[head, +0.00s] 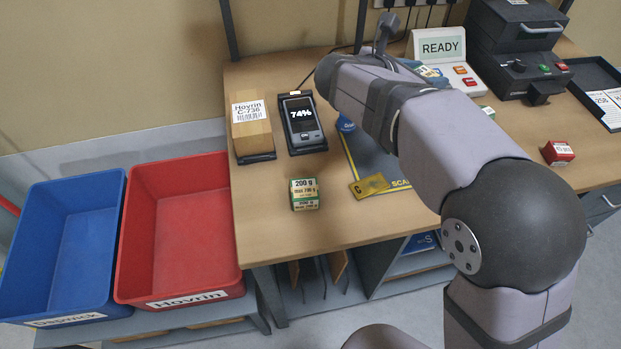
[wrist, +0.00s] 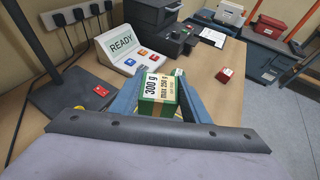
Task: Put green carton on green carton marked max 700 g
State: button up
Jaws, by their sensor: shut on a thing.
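A green carton (head: 305,194) marked 200 g and max 700 g sits on the near part of the table, left of the scan mat. My gripper (wrist: 157,88) is shut on another green carton (wrist: 158,108), marked 300 g and max 250 g. The held carton (head: 430,72) is partly hidden behind my arm in the head view, near the READY display. Its underside is hidden, so I cannot tell whether it touches the table.
A box marked Hovrin (head: 252,130) and a handheld device (head: 301,122) showing 74% stand behind the max 700 g carton. A yellow card (head: 370,186) lies to its right. A red bin (head: 178,220) and a blue bin (head: 62,240) are left of the table. A red carton (head: 558,153) is at right.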

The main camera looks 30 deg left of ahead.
jog(key=s+a+r+n+y+p, duration=0.2)
jog(key=s+a+n+y, duration=0.1)
jog(key=s+a, duration=0.65)
jog(key=s+a+r+n+y+p, duration=0.1)
jog(key=s+a+n+y+p, duration=0.15)
jog(key=s+a, duration=0.55)
jog(key=m+h+p, duration=0.1)
jog(key=m, duration=0.1)
send_over(305, 188)
notch_tip(305, 188, down, 4)
jog(key=shift+t, duration=0.4)
jog(key=shift+f+p, duration=0.65)
jog(key=shift+f, duration=4.25)
jog(key=shift+f, duration=0.1)
jog(key=shift+f, duration=0.1)
jog(key=o, duration=1.3)
